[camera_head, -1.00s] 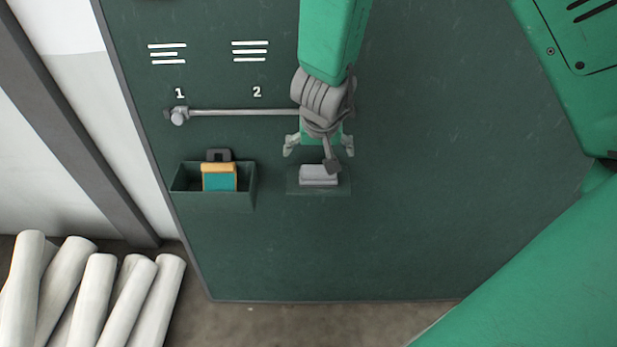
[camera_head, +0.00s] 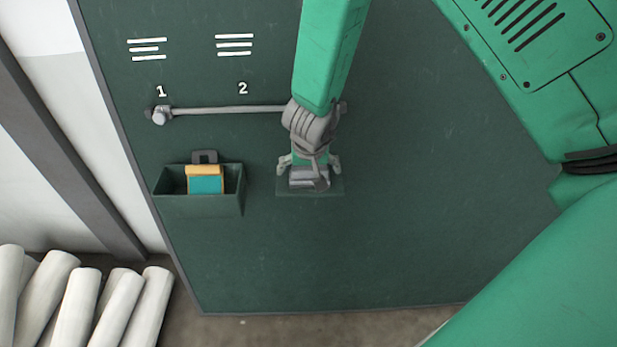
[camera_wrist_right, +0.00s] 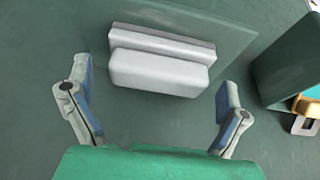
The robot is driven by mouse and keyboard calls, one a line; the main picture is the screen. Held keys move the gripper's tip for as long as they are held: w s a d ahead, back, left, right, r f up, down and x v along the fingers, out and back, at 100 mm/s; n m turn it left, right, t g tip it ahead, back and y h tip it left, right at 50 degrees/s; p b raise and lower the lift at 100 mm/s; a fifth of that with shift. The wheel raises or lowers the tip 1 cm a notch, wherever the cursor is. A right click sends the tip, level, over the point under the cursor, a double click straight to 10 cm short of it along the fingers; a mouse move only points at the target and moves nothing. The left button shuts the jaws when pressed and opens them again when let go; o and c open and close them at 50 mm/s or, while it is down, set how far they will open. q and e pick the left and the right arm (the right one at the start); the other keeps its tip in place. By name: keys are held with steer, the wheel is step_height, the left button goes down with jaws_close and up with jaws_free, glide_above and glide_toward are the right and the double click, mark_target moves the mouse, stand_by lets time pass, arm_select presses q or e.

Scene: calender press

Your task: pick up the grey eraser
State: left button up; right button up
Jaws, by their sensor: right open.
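The grey eraser (camera_head: 308,183) rests on a small green ledge (camera_head: 334,187) on the dark green board. In the right wrist view the eraser (camera_wrist_right: 158,72) is a pale grey block with a darker grey back strip, lying ahead of and between the fingertips. My right gripper (camera_head: 309,166) is open, right at the eraser in the head view and partly covering it. In the right wrist view the fingers (camera_wrist_right: 153,88) stand apart on either side of it, with nothing held. My left gripper does not show.
A green box (camera_head: 198,204) left of the ledge holds a yellow and teal item (camera_head: 206,180). A metal rod (camera_head: 225,110) runs across the board above them. White rolls (camera_head: 85,305) stand at lower left. The board below the ledge is clear.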

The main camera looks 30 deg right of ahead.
mark_target(309, 167)
steer(key=c, duration=1.2)
steer(key=shift+r, duration=0.1)
steer(key=shift+c, duration=0.2)
step_height(309, 167, up, 10)
steer(key=p, duration=0.6)
steer(key=shift+p, duration=0.35)
